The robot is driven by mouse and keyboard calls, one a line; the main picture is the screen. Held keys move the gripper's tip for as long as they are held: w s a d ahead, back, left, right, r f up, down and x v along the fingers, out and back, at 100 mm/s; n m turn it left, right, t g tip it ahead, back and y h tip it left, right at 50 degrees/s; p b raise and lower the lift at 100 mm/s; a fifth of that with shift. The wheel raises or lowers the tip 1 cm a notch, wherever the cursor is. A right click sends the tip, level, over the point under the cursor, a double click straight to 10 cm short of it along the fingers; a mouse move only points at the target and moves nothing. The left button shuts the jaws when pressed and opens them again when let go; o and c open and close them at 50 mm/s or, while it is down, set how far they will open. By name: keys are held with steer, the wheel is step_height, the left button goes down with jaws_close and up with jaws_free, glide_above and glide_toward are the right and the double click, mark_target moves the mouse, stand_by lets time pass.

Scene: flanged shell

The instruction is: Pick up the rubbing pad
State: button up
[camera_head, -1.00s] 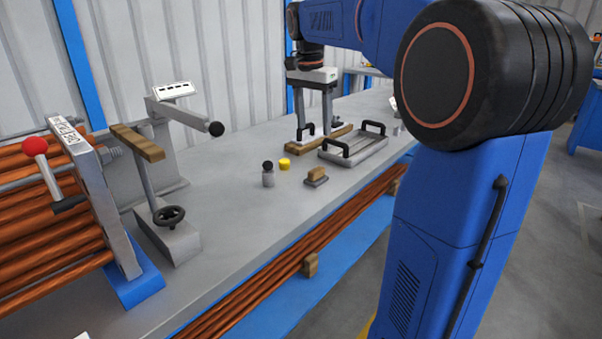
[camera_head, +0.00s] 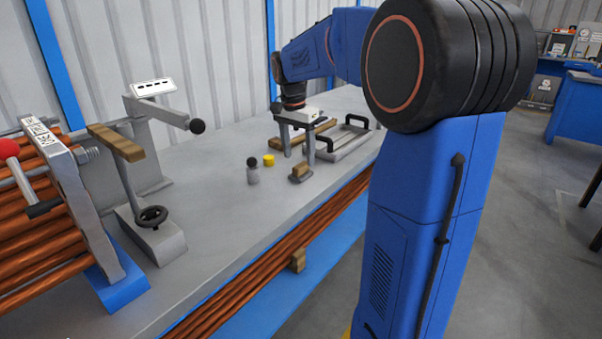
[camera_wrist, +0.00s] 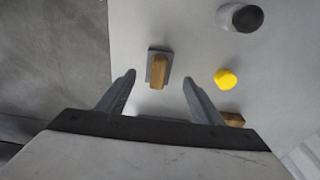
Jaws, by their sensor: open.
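The rubbing pad, a small grey plate with a wooden grip on top, lies on the bench; it shows in the head view (camera_head: 301,174) and in the wrist view (camera_wrist: 158,69). My gripper (camera_head: 299,158) is open, its two fingers pointing down around the pad's place in the head view. In the wrist view my gripper (camera_wrist: 158,79) has the pad between and just beyond its fingertips, apart from both. Nothing is held. The pad is clear to see, but the exact height of the fingers above it cannot be told.
A grey bottle with a black top (camera_head: 253,172) and a yellow piece (camera_head: 268,160) stand left of the pad. A tray with black handles (camera_head: 347,143) lies right behind it, and a wooden bar (camera_head: 300,130) behind. A clamp stand (camera_head: 155,215) is at left.

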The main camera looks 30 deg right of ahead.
mark_target(301, 164)
steer(key=shift+d+f, duration=0.25)
steer(key=shift+f, duration=1.05)
steer(key=shift+d+f, duration=0.25)
steer(key=shift+f, duration=1.05)
steer(key=shift+c, duration=0.2)
steer(key=c, duration=1.1)
steer(key=shift+c, duration=0.2)
step_height(301, 164, up, 10)
steer(key=shift+r, duration=0.1)
